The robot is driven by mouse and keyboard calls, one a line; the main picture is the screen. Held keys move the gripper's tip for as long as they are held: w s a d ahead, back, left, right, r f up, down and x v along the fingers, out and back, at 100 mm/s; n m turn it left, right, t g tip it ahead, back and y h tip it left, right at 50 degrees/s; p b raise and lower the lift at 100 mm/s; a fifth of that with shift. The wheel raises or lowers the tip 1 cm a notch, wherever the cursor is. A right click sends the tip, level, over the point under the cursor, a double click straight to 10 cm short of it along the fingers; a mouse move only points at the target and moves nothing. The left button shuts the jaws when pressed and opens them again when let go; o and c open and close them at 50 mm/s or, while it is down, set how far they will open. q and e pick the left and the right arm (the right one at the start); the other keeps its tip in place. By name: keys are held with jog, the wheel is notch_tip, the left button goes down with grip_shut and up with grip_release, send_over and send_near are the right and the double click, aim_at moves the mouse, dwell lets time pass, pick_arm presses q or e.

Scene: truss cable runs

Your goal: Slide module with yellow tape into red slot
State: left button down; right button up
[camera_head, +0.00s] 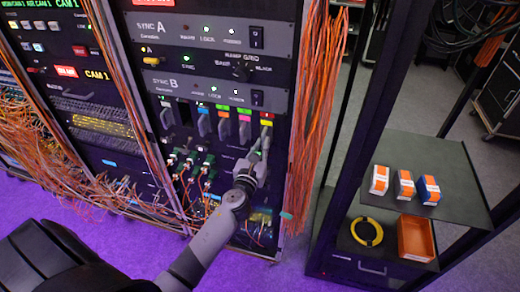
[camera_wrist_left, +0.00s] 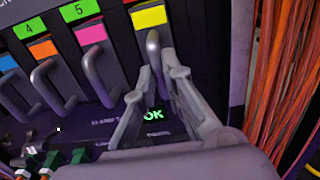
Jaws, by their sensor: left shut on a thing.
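The module with yellow tape (camera_head: 266,122) is at the right end of a row of modules in the rack. Its yellow tape (camera_wrist_left: 149,16) and grey handle (camera_wrist_left: 153,48) show in the left wrist view. My left gripper (camera_head: 264,143) is at this handle, with its fingertips (camera_wrist_left: 158,76) on either side of it, shut on it. The fingers cover the handle's lower part. A green OK display (camera_wrist_left: 153,114) is lit below the module. My right gripper is not in view.
Pink-taped (camera_wrist_left: 91,34) and orange-taped (camera_wrist_left: 43,50) modules with protruding handles stand left of it. Orange cables (camera_head: 305,110) hang close on the right. Green-ended connectors (camera_head: 190,160) are below left. A black shelf (camera_head: 450,170) holds small boxes.

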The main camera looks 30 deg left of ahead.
pick_arm(q)
jog(key=shift+w+a+r, duration=0.1)
jog(key=shift+w+r, duration=0.05)
jog(key=shift+w, duration=0.15)
jog(key=c, duration=1.6)
grip_release()
jog(key=shift+w, duration=0.1)
